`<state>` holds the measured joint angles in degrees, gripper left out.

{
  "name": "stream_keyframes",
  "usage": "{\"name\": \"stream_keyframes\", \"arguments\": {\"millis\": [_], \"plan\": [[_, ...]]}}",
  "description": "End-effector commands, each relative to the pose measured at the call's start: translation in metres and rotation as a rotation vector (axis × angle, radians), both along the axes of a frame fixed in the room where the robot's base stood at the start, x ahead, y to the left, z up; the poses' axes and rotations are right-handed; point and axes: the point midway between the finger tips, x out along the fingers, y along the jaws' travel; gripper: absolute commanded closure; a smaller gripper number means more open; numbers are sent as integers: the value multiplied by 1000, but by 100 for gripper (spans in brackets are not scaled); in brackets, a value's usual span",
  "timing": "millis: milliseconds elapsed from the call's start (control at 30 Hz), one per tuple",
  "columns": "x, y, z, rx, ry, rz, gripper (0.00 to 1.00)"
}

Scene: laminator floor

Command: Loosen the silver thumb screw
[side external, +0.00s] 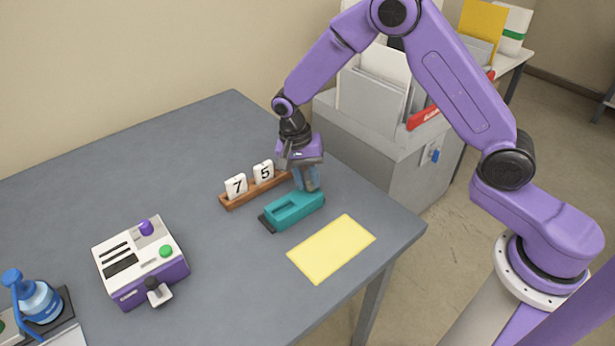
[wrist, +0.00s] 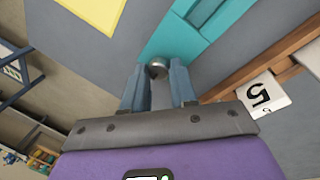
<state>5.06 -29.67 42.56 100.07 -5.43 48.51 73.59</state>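The teal device (side external: 293,210) lies on the grey table, in front of the wooden number rack; part of it also shows at the top of the wrist view (wrist: 172,42). The silver thumb screw (wrist: 157,68) is a small round metal knob at the device's near end in the wrist view; in the side view my gripper hides it. My gripper (side external: 309,188) points down at the device's right end. In the wrist view its two blue-grey fingers (wrist: 158,78) stand apart, one on each side of the screw. I cannot tell whether either finger touches it.
The wooden rack (side external: 232,202) with white number tiles 7 and 5 stands close behind the device. A yellow sheet (side external: 331,248) lies in front. The table between is clear.

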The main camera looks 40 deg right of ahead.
Motion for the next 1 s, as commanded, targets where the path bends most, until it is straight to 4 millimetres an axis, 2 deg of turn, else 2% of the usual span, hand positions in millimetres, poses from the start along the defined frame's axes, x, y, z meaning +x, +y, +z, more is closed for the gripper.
{"name": "stream_keyframes", "arguments": {"millis": [367, 1000], "plan": [[0, 1, 1, 1, -1, 88, 100], [-3, 2, 1, 0, -2, 653, 100]]}}
